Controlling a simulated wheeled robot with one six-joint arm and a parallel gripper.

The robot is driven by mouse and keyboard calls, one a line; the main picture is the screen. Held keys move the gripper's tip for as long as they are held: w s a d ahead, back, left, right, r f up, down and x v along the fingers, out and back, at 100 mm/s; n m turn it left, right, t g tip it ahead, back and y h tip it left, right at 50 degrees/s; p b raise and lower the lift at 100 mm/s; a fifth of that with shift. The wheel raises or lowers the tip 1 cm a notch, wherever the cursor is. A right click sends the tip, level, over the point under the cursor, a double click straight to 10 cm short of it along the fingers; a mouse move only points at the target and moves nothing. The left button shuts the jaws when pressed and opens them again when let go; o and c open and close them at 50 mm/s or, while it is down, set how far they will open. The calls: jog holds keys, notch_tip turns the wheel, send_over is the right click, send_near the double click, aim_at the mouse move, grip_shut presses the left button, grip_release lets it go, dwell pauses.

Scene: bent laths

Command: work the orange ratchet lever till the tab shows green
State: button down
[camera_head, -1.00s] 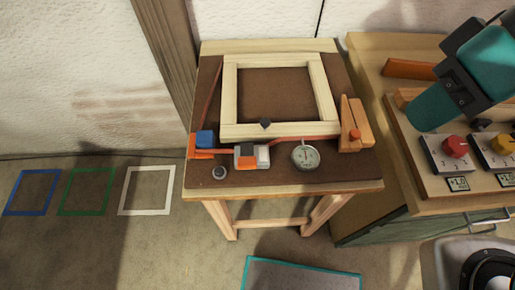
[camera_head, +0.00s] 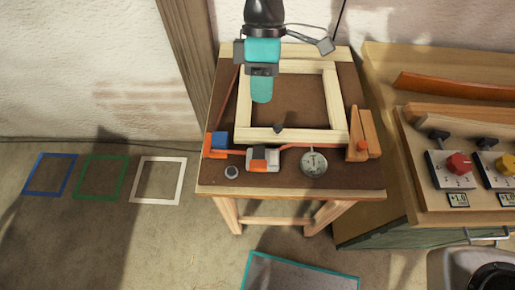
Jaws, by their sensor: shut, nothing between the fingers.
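A small block (camera_head: 263,158) in grey, black and orange sits at the near edge of the pale wooden frame (camera_head: 284,136). Its orange part looks like the ratchet lever, though it is too small to be sure. A red-orange strap (camera_head: 300,146) runs beside the frame. A blue and orange piece (camera_head: 217,143) lies at the strap's left end. I can make out no green tab. My teal and black arm hangs over the frame's far left part. My gripper cannot be made out; the arm probably hides it.
A round dial gauge (camera_head: 313,163) and a small round knob (camera_head: 232,172) lie on the bench (camera_head: 355,182). A wooden piece with an orange knob (camera_head: 361,135) stands at right. The side cabinet (camera_head: 455,205) carries red (camera_head: 459,163) and yellow dials.

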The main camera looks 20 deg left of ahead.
aim_at(256, 163)
jog(key=shift+s+a+f, duration=0.1)
jog(key=shift+a+f, duration=0.2)
jog(key=shift+f, duration=0.05)
jog(key=shift+f, duration=0.1)
jog(key=p+x, duration=0.4)
jog(key=x, duration=0.9)
jog(key=shift+s+d+f, duration=0.15)
jog(key=shift+f, duration=0.25)
